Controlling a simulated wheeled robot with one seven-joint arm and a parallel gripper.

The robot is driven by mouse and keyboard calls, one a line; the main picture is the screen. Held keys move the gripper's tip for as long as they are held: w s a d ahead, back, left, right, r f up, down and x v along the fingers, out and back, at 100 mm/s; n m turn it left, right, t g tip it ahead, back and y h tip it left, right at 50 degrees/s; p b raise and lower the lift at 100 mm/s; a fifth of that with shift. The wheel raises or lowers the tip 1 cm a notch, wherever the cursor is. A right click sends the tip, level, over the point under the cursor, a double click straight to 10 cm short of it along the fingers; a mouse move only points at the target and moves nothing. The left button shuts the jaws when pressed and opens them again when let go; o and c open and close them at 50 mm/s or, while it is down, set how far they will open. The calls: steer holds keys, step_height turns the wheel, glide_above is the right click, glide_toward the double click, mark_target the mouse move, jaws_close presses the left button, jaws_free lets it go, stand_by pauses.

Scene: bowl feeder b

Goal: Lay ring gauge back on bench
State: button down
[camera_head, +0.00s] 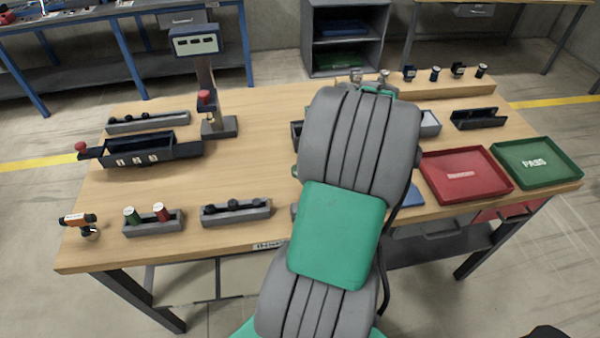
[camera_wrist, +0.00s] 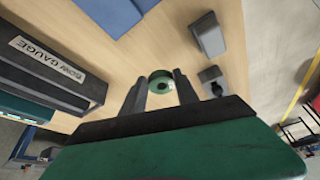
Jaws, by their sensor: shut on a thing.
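In the wrist view a round green ring gauge (camera_wrist: 161,82) with a pale centre shows between the fingertips of my gripper (camera_wrist: 161,88). My gripper is shut on it. Bare wood of the bench (camera_wrist: 165,42) lies beyond the ring; whether the ring touches the wood I cannot tell. In the head view the bench (camera_head: 255,135) is seen from the front, and my arm covers its middle. My gripper and the ring are hidden behind the arm there.
In the wrist view a dark labelled box (camera_wrist: 45,68) stands left, a grey block (camera_wrist: 207,36) right. In the head view, a red tray (camera_head: 435,160) and a green PASS tray (camera_head: 565,157) stand right, and a display stand (camera_head: 205,85) left. Open wood lies left of my arm.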

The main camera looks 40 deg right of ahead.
steer(key=f, duration=0.1)
steer(key=w+f+p, duration=0.1)
steer(key=f, duration=0.1)
steer(key=w+f, duration=0.1)
steer(key=f, duration=0.1)
steer(key=shift+w+d+f+p, duration=0.1)
steer(key=shift+w+f+p, duration=0.15)
steer(key=shift+p, duration=0.05)
steer(key=shift+f, duration=0.1)
steer(key=shift+f, duration=0.1)
steer(key=shift+f+b, duration=0.2)
steer(key=shift+b, duration=0.15)
steer(key=c, duration=0.9)
jaws_free()
steer(key=shift+r, duration=0.15)
